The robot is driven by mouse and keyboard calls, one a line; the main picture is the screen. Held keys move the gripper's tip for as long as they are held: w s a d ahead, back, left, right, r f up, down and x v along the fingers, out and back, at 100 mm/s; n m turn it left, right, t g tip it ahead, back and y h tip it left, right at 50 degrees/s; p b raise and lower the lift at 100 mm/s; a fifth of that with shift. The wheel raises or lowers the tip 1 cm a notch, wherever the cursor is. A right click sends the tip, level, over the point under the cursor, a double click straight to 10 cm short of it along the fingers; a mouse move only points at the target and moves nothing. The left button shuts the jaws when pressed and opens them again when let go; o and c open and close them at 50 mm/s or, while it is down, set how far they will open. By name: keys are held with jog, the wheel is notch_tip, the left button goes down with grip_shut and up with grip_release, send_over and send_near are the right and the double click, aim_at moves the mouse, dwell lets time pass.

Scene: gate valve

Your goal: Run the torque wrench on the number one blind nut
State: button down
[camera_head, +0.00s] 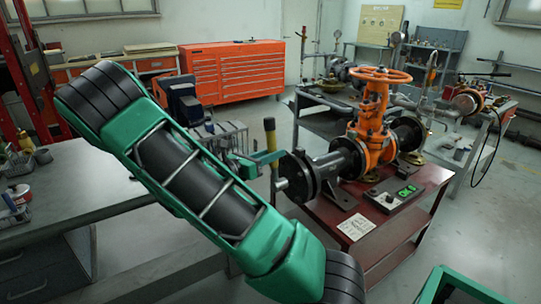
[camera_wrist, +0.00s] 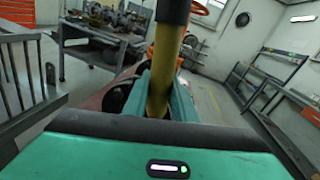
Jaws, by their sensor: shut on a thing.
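My gripper (camera_head: 268,158) is shut on the torque wrench (camera_head: 270,132), which stands close to upright with its black grip at the top and its yellow shaft between my fingers. In the wrist view, the yellow shaft (camera_wrist: 158,92) sits between the green fingers. The black blind flange (camera_head: 300,177) is on the left end of the orange gate valve (camera_head: 371,125). The wrench is just left of that flange in the picture. A pale metal end (camera_head: 282,184) shows beside the flange face. Whether the wrench sits on a nut, and which nut is number one, I cannot tell.
The valve stands on a dark red table (camera_head: 395,225) with a box showing a green display (camera_head: 404,191) and a paper sheet (camera_head: 356,226). A grey bench (camera_head: 85,200) is at left. An orange tool cabinet (camera_head: 235,75) stands behind. Floor is clear at right.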

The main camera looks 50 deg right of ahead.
jog(key=shift+r, duration=0.15)
jog(key=shift+s+d, duration=0.2)
jog(key=shift+d, duration=0.7)
jog(key=shift+s+d, duration=0.2)
jog(key=shift+d, duration=0.7)
jog(key=shift+s+d, duration=0.15)
jog(key=shift+d, duration=0.05)
jog(key=shift+s+d+r, duration=0.1)
jog(key=shift+s+d, duration=0.05)
jog(key=shift+d, duration=0.55)
jog(key=shift+s+d, duration=0.15)
jog(key=shift+d, duration=0.55)
jog(key=shift+s+d, duration=0.15)
jog(key=shift+d, duration=0.5)
dwell(3.8)
